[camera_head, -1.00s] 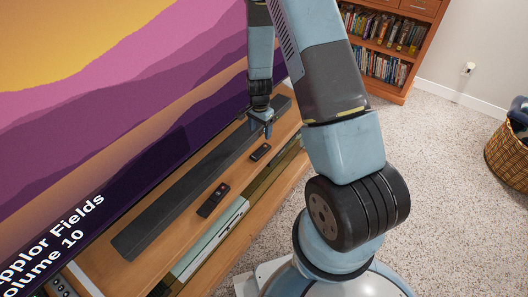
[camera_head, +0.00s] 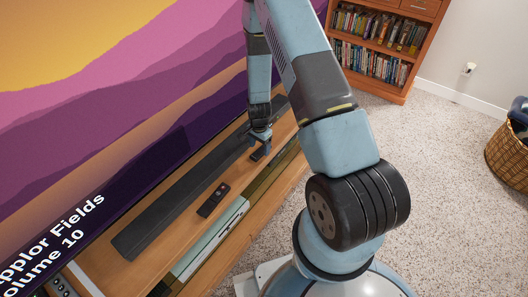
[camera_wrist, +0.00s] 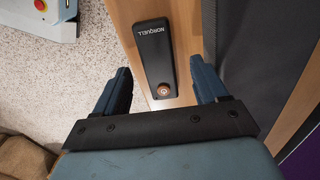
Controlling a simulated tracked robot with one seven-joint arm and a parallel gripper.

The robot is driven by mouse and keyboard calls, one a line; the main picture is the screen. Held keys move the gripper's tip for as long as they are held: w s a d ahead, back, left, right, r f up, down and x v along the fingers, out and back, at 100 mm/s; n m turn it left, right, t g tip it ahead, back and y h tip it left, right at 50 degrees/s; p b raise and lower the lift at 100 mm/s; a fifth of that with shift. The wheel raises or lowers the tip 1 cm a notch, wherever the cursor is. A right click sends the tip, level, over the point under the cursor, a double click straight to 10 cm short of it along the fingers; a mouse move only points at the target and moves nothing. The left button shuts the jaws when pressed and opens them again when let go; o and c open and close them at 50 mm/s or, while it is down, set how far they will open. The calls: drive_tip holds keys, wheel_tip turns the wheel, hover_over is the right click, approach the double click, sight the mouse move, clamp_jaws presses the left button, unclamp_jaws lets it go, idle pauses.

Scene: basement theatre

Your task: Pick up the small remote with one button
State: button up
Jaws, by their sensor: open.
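The small black remote with one round copper-coloured button (camera_wrist: 154,48) lies on the wooden console in the wrist view, with "NORQUELL" lettering at its far end. My gripper (camera_wrist: 162,80) is open, with one finger on each side of the remote's button end in the picture and visible gaps to both. In the head view my gripper (camera_head: 260,140) is over the far part of the console, and the remote (camera_head: 257,154) shows partly just below it. A second, larger black remote (camera_head: 213,199) with several buttons lies nearer on the console.
A long dark soundbar (camera_head: 165,207) lies on the console (camera_head: 150,268) along the screen, close to the remotes. In the wrist view it (camera_wrist: 235,45) runs right of the right finger. A bookcase (camera_head: 375,45) and wicker basket (camera_head: 508,155) stand on the carpet.

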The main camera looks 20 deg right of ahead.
drive_tip(key=shift+f, duration=1.05)
drive_tip(key=c, duration=1.2)
drive_tip(key=shift+o, duration=0.2)
drive_tip(key=shift+r, duration=0.1)
